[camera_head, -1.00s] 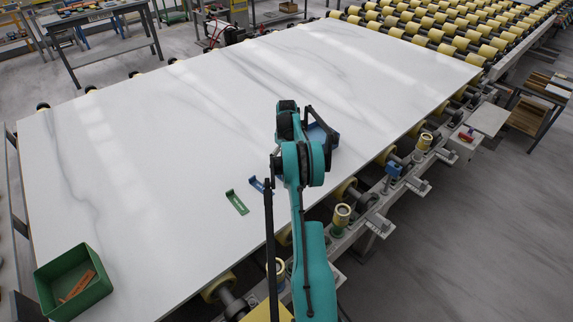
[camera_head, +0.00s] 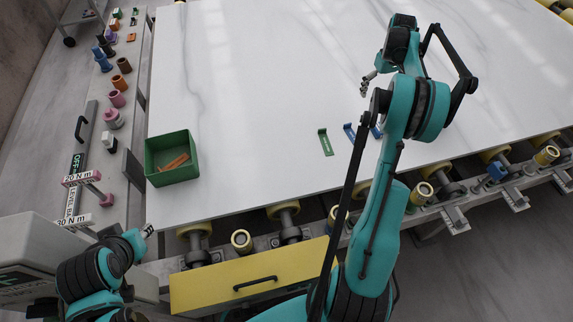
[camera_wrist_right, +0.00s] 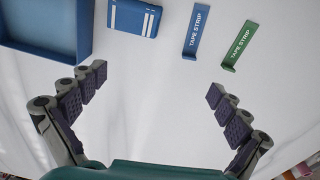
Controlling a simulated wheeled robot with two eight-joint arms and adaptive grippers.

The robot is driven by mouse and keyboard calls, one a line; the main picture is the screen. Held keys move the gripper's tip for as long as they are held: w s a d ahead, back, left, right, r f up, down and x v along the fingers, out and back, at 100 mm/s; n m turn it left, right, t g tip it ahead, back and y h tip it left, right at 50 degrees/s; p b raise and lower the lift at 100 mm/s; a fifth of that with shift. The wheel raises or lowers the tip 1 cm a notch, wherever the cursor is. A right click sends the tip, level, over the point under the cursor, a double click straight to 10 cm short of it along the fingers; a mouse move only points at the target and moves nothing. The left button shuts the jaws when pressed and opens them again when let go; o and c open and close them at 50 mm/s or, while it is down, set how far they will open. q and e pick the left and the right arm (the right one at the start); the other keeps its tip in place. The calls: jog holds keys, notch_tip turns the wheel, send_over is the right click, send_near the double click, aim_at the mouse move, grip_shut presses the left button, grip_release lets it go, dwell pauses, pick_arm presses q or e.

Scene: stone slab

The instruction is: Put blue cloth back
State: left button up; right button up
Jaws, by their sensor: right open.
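The blue cloth (camera_wrist_right: 133,17) is folded flat with white stripes and lies on the pale slab at the top of the right wrist view. A blue tray (camera_wrist_right: 84,32) lies to its left, cut off by the frame. My right gripper (camera_wrist_right: 155,82) is open and empty above the slab, with the cloth beyond its fingers. In the head view my right gripper (camera_head: 368,84) is over the slab; my arm hides the tray and most or all of the cloth. My left arm's end (camera_head: 140,236) is at the slab's near left corner; its fingers are unclear.
Blue (camera_wrist_right: 194,32) and green (camera_wrist_right: 239,46) tape strips lie right of the cloth. A green bin (camera_head: 172,176) holding orange pieces sits at the slab's left corner. A side bench (camera_head: 128,90) carries several coloured fittings. Rollers and a yellow drawer (camera_head: 250,280) line the near edge.

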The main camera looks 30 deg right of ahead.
jog(key=s+a+r+t, duration=0.1)
jog(key=a+r, duration=0.3)
jog(key=a, duration=0.5)
jog(key=a+r+n+t, duration=0.1)
jog(key=a+r, duration=0.3)
jog(key=a, duration=0.5)
jog(key=s+a+r+t, duration=0.1)
jog(key=a+r, duration=0.3)
jog(key=a, duration=0.5)
jog(key=s+a+f+t, duration=0.1)
jog(key=s+a+f, duration=0.2)
jog(key=s+a, duration=0.5)
jog(key=s+a+f+n+t, duration=0.1)
jog(key=s+a+f+t, duration=0.1)
jog(key=s+a, duration=0.6)
jog(key=a+f, duration=0.1)
jog(key=a, duration=0.3)
jog(key=shift+a+t+y, duration=0.3)
jog(key=shift+a, duration=0.05)
notch_tip(320, 180, down, 3)
jog(key=b, duration=0.3)
jog(key=shift+f, duration=0.1)
